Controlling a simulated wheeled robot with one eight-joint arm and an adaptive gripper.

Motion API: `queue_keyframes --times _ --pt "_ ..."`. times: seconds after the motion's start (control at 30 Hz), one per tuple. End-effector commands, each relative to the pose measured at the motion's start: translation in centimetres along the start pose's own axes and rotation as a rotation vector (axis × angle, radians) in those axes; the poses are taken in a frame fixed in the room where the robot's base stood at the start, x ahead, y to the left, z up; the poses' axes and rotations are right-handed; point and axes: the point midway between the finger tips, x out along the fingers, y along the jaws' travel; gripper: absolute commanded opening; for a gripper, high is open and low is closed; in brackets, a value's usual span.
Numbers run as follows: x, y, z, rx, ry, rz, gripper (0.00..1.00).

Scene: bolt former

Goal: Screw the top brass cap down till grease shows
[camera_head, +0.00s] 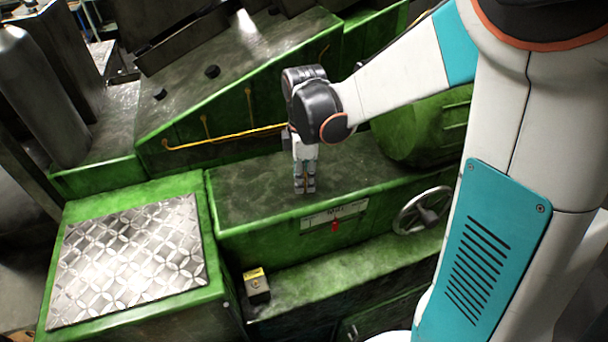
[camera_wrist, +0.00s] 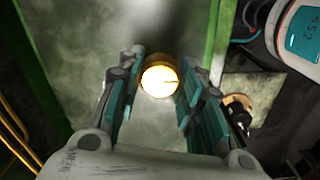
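A round brass cap (camera_wrist: 160,81), brightly lit, shows face-on in the middle of the wrist view. My gripper (camera_wrist: 160,66) is open, with one teal-padded finger on each side of the cap and a gap visible on both sides. I cannot tell how far the cap is from the fingertips in depth. No grease can be seen.
Several yellow pipes with small brass ends (camera_head: 164,143) run along the sloped green side behind my gripper. A patterned metal plate (camera_head: 130,262) lies at the left.

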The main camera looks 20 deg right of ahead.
Motion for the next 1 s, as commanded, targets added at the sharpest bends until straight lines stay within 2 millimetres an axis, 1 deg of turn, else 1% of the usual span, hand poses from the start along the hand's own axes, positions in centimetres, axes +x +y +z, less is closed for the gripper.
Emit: queue_keyframes --times 0.27,0.47,0.67,1.0 --pt "0.02 0.00 0.00 0.018 0.000 0.000 0.10" --pt "0.06 0.01 0.00 0.100 0.000 0.000 0.10" --pt "0.10 0.01 0.00 0.252 0.000 0.001 0.10" --pt "0.09 0.00 0.00 0.575 0.000 0.001 0.10"
